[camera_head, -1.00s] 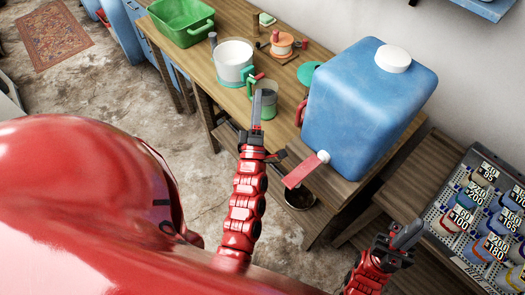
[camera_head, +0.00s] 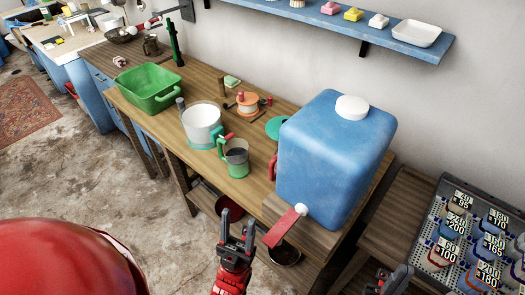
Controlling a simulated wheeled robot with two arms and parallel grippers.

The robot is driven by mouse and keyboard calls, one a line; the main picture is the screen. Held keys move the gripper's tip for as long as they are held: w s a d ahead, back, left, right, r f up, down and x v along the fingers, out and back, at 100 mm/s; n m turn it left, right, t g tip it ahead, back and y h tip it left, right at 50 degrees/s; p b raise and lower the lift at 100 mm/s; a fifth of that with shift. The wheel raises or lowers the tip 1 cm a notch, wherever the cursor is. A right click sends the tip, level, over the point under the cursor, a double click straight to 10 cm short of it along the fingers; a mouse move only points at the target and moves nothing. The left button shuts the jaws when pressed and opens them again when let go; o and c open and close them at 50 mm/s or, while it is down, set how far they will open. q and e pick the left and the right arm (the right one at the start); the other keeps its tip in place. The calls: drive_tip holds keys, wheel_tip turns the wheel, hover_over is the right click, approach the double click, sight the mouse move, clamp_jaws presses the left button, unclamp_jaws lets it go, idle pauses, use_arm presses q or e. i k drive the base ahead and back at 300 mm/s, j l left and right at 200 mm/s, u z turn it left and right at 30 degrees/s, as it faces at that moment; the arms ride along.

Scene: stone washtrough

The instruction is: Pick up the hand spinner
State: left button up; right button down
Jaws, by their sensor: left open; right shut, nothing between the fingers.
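I cannot tell for sure which thing is the hand spinner. A small orange and white round piece with a knob (camera_head: 247,102) stands on the wooden table (camera_head: 262,190), behind a white-filled tub with a green handle (camera_head: 201,124) and a green-handled cup (camera_head: 236,155). My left gripper (camera_head: 238,232) is open and empty, in front of the table's front edge, left of a red tap lever. My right gripper (camera_head: 395,280) is shut and empty at the bottom edge, right of the left one and largely cut off.
A big blue water container (camera_head: 330,165) with a red tap lever (camera_head: 280,228) stands at the table's right end. A green basin (camera_head: 148,88) stands at the left end. A labelled rack (camera_head: 440,235) is at far right. A blue wall shelf (camera_head: 300,14) hangs above.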

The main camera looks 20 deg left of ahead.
sight(201, 120)
drive_tip(key=k+u, duration=0.1)
drive_tip(key=u, duration=0.25)
drive_tip(key=k+j+u, duration=0.1)
drive_tip(key=u, duration=0.3)
drive_tip(key=i+j+u, duration=0.3)
drive_tip(key=i+u, duration=0.1)
drive_tip(key=u, duration=0.2)
